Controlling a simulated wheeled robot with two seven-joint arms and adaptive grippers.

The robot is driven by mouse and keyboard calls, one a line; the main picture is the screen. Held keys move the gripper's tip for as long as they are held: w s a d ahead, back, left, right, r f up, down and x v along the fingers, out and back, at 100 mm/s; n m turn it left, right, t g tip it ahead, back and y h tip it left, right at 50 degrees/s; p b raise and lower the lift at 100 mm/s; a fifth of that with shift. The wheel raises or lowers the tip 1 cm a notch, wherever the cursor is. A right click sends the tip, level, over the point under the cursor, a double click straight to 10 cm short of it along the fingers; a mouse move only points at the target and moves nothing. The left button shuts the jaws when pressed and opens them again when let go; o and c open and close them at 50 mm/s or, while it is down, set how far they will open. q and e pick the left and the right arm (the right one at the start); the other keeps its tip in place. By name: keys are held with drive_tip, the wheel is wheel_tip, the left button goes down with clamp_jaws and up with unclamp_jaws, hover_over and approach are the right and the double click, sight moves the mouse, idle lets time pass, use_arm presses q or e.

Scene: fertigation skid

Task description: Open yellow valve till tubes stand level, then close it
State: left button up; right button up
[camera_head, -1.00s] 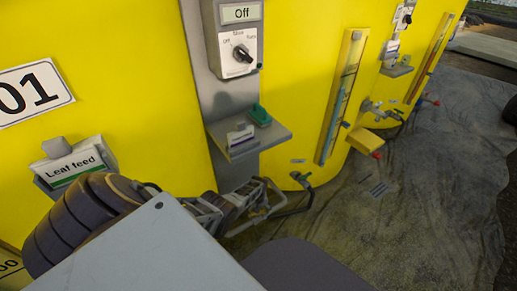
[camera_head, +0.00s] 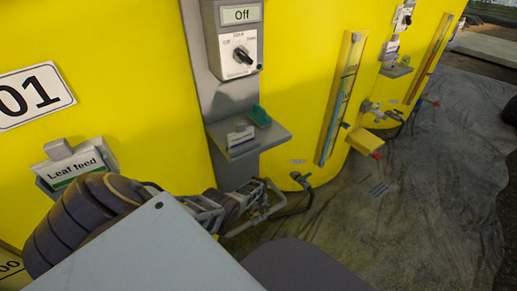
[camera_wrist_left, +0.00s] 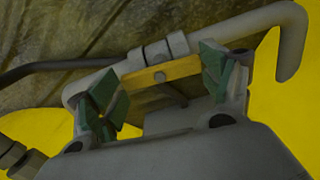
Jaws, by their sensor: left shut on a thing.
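The yellow valve handle (camera_wrist_left: 160,72) shows in the left wrist view as a flat bar on a grey pipe. My left gripper (camera_wrist_left: 160,85) has its green pads at both ends of the bar and is shut on it. In the head view my left gripper (camera_head: 266,197) is low by the tank wall, and I cannot make out the handle there. One sight tube (camera_head: 342,98) on the near tank holds bluish liquid. Another tube (camera_head: 431,58) on the farther tank looks orange-brown. Their exact levels are too small to compare. My right gripper is out of view.
A grey shelf (camera_head: 250,141) with small boxes juts out above my gripper, under a control box (camera_head: 238,50) reading Off. The floor sheet (camera_head: 420,190) on the right looks mostly clear.

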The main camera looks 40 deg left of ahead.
use_arm(q)
drive_tip(key=o, duration=1)
drive_tip(key=shift+r, duration=0.25)
drive_tip(key=shift+r, duration=5.7)
drive_tip(key=s+d+r+m+t+h, duration=0.1)
drive_tip(key=s+d+r+m, duration=0.3)
drive_tip(key=d, duration=0.6)
drive_tip(key=s+d+r+m+t+h, duration=0.1)
drive_tip(key=s+d+r+m+t, duration=0.1)
drive_tip(key=s+d+r+m, duration=0.3)
drive_tip(key=s+d+r+m+t+h+p, duration=0.1)
drive_tip(key=s+d+r+m+t, duration=0.1)
drive_tip(key=s+d+r+m, duration=0.2)
drive_tip(key=shift+s+d+r+m, duration=0.1)
drive_tip(key=shift+s+d+m, duration=0.4)
drive_tip(key=shift+s+d, duration=0.9)
drive_tip(key=shift+s+d+r+m, duration=0.15)
drive_tip(key=shift+s+d+m, duration=0.45)
drive_tip(key=shift+d, duration=1.6)
drive_tip(key=shift+s+d+r+m, duration=0.1)
drive_tip(key=shift+s+d+m, duration=0.3)
drive_tip(key=shift+s+d, duration=1.05)
